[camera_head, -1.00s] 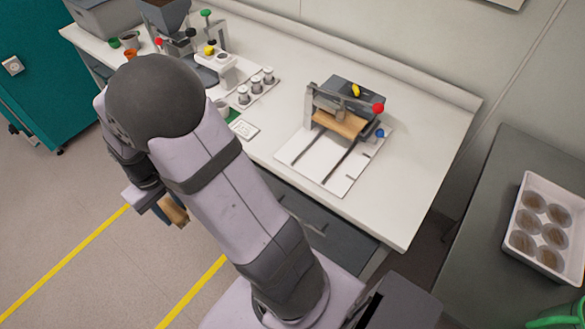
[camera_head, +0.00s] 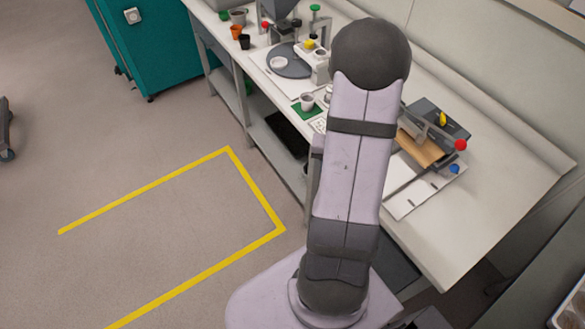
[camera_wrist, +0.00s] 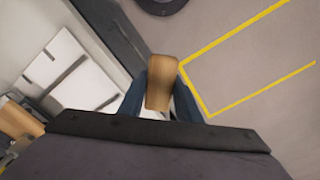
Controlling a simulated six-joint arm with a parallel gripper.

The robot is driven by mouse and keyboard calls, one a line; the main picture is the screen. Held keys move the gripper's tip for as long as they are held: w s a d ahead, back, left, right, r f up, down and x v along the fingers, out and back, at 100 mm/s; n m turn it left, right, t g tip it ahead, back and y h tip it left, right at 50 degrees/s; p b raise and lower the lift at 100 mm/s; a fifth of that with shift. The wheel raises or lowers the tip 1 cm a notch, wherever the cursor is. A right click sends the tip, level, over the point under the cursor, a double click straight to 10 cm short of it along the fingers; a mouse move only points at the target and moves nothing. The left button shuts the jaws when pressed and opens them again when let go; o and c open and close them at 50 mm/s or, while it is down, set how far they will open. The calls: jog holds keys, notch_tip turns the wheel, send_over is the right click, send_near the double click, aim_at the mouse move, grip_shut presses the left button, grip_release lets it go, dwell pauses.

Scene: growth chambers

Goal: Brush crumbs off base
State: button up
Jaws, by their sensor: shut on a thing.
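My gripper (camera_wrist: 160,98) is shut on a wooden handle (camera_wrist: 161,80), probably the brush's, held between its two blue fingers in the wrist view. Bristles cannot be made out. In the head view my arm hides the gripper. The white base (camera_head: 405,202) with dark slots lies on the bench, partly behind my arm. It also shows at the left of the wrist view (camera_wrist: 85,88), to the left of the gripper. A wooden block (camera_head: 418,148) and a dark block with a yellow knob (camera_head: 443,118) sit at its back. I cannot make out crumbs.
A red knob (camera_head: 461,145) and a blue knob (camera_head: 459,171) stick out at the fixture's right. A white cup (camera_head: 307,102) stands on a green mat left of my arm. Bench right of the base is clear. Yellow lines (camera_head: 230,150) mark open floor.

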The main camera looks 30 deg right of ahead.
jog(key=s+d+p, duration=0.1)
jog(key=s+d, duration=0.4)
jog(key=d, duration=0.8)
jog(key=shift+f+m, duration=0.3)
jog(key=shift+f, duration=0.05)
